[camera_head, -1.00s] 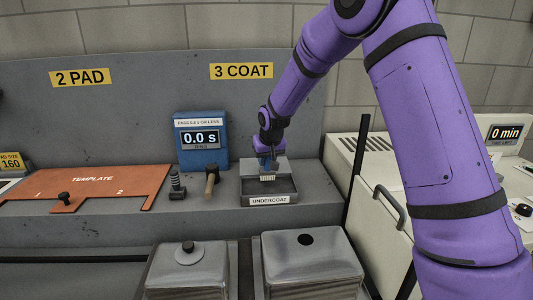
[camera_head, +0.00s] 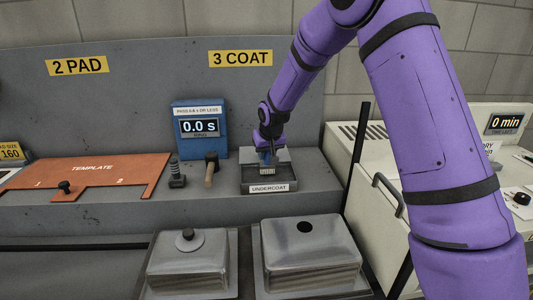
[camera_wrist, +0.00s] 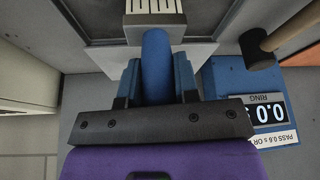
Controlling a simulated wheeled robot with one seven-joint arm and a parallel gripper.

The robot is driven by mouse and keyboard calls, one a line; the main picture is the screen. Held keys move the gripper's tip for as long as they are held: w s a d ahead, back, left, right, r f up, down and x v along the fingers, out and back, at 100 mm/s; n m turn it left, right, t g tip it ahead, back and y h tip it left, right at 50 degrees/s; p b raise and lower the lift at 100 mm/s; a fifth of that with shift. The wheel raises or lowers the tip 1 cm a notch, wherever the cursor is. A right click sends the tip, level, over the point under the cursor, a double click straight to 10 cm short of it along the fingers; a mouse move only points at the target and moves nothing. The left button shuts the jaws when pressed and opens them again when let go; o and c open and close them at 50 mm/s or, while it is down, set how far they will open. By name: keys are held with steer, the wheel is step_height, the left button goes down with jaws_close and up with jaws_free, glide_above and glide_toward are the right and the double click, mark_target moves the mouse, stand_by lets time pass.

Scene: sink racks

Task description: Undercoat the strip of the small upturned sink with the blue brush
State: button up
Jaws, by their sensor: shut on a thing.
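My gripper (camera_head: 268,147) is shut on the blue brush and points down over the undercoat tray (camera_head: 268,188) on the ledge. The blue brush handle (camera_wrist: 156,65) stands between the two fingers in the wrist view, and its pale head (camera_wrist: 155,20) is at the top edge. In the head view the brush head is low at the tray; whether it touches the undercoat is unclear. The smaller upturned sink (camera_head: 180,272), with a round dark-knobbed piece on top, sits at front left. A larger upturned sink (camera_head: 325,257) with a dark hole is beside it.
A blue ring timer (camera_head: 200,142) reading 0.0 s stands left of the tray, with a wooden-handled mallet (camera_head: 211,172) and a small dark tool (camera_head: 177,178) in front. An orange template (camera_head: 110,168) lies farther left. A pale box with a handle (camera_head: 390,195) is at right.

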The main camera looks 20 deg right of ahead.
steer(key=shift+f, duration=0.55)
stand_by(1.5)
steer(key=shift+r, duration=3.55)
